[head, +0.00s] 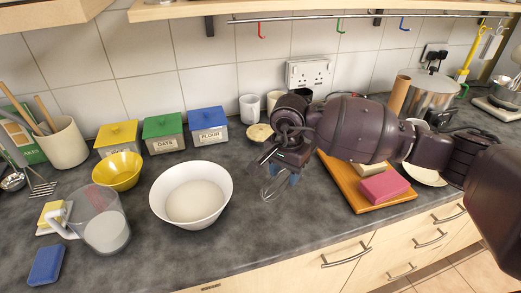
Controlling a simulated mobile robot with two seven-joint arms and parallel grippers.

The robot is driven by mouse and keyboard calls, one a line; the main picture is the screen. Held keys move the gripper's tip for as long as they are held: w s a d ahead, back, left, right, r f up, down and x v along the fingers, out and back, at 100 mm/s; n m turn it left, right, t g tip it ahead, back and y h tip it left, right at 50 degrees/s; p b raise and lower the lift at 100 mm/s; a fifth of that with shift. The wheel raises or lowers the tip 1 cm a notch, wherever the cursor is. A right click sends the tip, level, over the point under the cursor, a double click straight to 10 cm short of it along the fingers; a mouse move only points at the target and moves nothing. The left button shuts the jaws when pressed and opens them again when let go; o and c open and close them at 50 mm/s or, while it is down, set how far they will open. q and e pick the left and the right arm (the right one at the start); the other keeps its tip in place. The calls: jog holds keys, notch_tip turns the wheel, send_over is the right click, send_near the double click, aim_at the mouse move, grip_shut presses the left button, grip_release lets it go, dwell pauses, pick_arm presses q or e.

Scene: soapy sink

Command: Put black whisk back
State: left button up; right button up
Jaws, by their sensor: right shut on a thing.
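My right gripper (276,157) is above the counter near the middle, its arm coming in from the right. It is shut on the black whisk (269,188), whose wire loops hang down below the fingers. The whisk's handle is mostly hidden by the gripper. A rail (300,18) runs along under the shelf with red (261,31), green (340,25) and blue (403,23) hooks on it. The left gripper is out of view.
A white bowl (158,207) stands left of the whisk, with a measuring jug (121,222) further left. A utensil pot (62,148) stands at the far left. A wooden board (345,186) with a pink block (384,187) lies at right. Bare counter (255,235) is in front.

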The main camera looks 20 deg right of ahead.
jog(key=w+m, duration=0.2)
jog(key=m, duration=0.2)
jog(key=m+g, duration=0.1)
jog(key=m, duration=1.6)
send_over(261, 182)
jog(key=shift+w+a+f+b, duration=0.1)
jog(key=shift+f+b, duration=0.65)
jog(key=shift+f, duration=0.95)
jog(key=shift+f+b, duration=0.7)
jog(key=shift+f, duration=0.65)
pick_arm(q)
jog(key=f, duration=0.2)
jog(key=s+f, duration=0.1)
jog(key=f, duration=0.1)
pick_arm(e)
jog(key=shift+f, duration=0.1)
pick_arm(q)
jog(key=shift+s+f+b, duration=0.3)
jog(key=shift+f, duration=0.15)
pick_arm(e)
jog(key=shift+f, duration=0.6)
jog(key=o, duration=1.1)
jog(key=shift+c, duration=0.2)
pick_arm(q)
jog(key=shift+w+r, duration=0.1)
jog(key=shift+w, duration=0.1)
